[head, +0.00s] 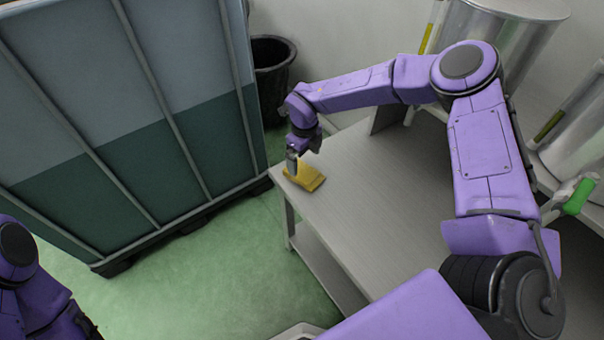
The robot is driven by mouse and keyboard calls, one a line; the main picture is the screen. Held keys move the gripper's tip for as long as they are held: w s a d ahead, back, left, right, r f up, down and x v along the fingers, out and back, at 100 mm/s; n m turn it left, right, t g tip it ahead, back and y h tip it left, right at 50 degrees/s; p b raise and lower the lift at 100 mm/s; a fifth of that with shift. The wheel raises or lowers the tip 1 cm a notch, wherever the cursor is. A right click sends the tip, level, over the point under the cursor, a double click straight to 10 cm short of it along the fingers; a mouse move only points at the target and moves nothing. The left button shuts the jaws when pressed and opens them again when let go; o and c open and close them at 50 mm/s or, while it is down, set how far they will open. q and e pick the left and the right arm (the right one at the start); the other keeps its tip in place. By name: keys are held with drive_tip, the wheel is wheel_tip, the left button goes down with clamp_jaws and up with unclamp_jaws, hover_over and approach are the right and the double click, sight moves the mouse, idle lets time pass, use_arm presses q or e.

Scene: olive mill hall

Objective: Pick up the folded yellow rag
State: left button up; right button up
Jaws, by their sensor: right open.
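The folded yellow rag (309,179) lies on the grey table (385,215), near its far left corner. My right gripper (292,170) points down at the rag's left end, with its fingertips at or just above the cloth. It is open; the fingertips are small here, and I cannot tell whether they touch the rag. My right arm reaches over the table from the right. Of my left arm only a purple part shows at the lower left edge, and its gripper is out of the picture.
A large tank in a metal frame (120,115) stands left of the table, with green floor (215,270) between. A black bin (272,78) stands behind. Metal vessels (505,40) and a green-handled valve (579,196) are at the right. The tabletop's middle is clear.

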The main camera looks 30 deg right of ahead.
sight(304, 171)
drive_tip(key=f, duration=0.6)
drive_tip(key=shift+w+f+p, duration=0.2)
drive_tip(key=shift+p, duration=0.15)
drive_tip(key=c, duration=1.1)
drive_tip(key=r, duration=0.4)
drive_tip(key=shift+s+a, duration=0.15)
drive_tip(key=shift+a, duration=0.1)
drive_tip(key=s+a+r+b, duration=0.2)
drive_tip(key=s+a+r, duration=0.7)
drive_tip(key=a, duration=0.1)
drive_tip(key=shift+s, duration=0.15)
